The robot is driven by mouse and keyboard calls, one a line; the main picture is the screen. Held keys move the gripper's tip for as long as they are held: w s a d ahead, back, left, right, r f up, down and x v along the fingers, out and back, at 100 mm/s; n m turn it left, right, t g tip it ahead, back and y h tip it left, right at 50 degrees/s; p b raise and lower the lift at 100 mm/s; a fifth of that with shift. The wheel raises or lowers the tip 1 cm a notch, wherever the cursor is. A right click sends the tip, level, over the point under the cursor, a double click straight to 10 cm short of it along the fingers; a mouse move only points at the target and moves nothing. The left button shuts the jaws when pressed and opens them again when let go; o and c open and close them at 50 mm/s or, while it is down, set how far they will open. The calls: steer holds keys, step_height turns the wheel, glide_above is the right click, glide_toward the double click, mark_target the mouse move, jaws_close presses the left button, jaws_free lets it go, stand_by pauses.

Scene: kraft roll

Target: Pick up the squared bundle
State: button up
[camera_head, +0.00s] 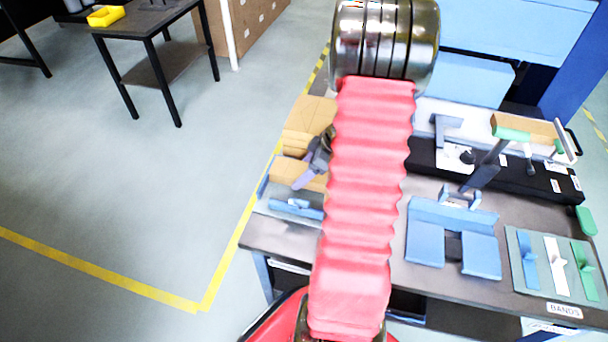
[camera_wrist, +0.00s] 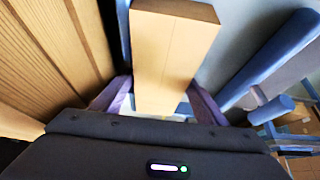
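A tan, square-edged block, which looks like the squared bundle (camera_wrist: 165,55), stands in the middle of the wrist view. The purple fingers of my gripper (camera_wrist: 163,98) are on either side of its lower part. I cannot tell whether they touch it or leave small gaps. In the head view, my gripper (camera_head: 312,172) is beside the tan pieces on the left side of the workbench, with a purple finger pointing down-left. My red arm hides much of that area, and the bundle's lower end is hidden in the wrist view.
Tan stacks (camera_head: 310,115) lie close around my gripper. A blue fixture (camera_head: 297,208) is just in front, and a blue slotted stand (camera_head: 452,235) is right of my arm. A grey board (camera_head: 557,262) holds blue, white and green bands at the right.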

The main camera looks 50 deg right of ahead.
mark_target(304, 170)
steer(key=c, duration=0.9)
steer(key=shift+r, duration=0.15)
step_height(304, 170, up, 10)
steer(key=shift+f, duration=0.1)
stand_by(0.6)
